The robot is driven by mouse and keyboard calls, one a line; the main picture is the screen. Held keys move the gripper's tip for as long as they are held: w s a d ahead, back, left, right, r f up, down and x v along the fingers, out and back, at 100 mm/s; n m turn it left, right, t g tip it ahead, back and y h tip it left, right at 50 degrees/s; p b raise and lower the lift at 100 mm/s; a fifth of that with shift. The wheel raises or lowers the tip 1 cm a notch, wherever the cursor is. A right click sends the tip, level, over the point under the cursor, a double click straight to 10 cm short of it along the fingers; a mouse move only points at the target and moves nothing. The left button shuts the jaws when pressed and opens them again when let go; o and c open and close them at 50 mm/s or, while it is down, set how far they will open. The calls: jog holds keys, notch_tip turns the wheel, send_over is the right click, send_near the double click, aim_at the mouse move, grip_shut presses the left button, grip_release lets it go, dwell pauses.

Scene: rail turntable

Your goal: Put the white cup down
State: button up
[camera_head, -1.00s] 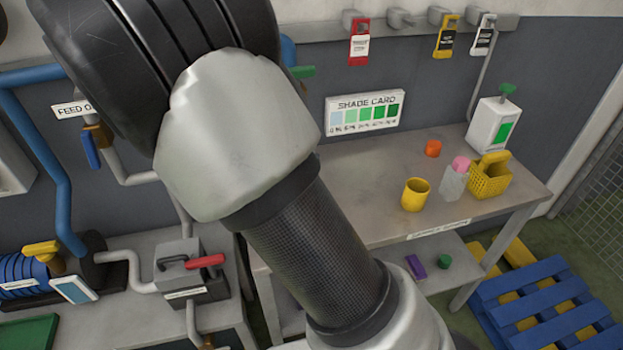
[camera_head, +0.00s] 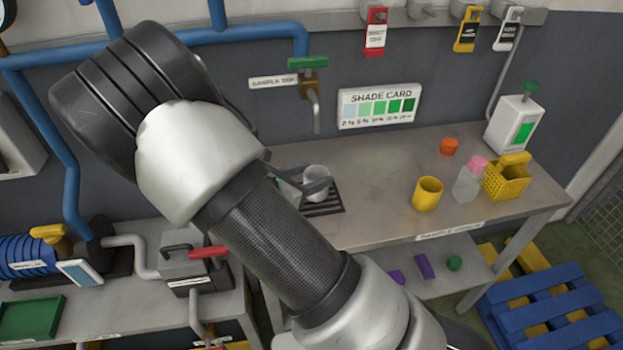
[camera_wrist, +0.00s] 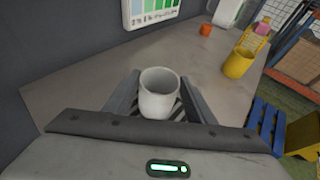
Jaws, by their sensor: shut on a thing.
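The white cup (camera_head: 316,182) is upright over a dark slatted drip grate (camera_head: 326,207) on the bench, below and right of the tap labelled as a sample tap (camera_head: 308,84). My gripper (camera_head: 302,190) is shut on the cup, largely hidden behind my arm in the head view. In the wrist view the cup (camera_wrist: 158,94) sits between the two grey fingers of my gripper (camera_wrist: 157,97), and striped grate shows around it. I cannot tell whether the cup's base touches the grate.
On the bench (camera_head: 385,165) to the right stand a yellow cup (camera_head: 427,194), an orange cup (camera_head: 449,146), a clear bottle with a pink top (camera_head: 468,181), a yellow basket (camera_head: 507,178) and a white dispenser (camera_head: 514,125). The bench middle is clear.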

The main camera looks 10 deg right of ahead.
jog(key=shift+f, duration=0.45)
jog(key=shift+f, duration=0.25)
jog(key=o, duration=1.4)
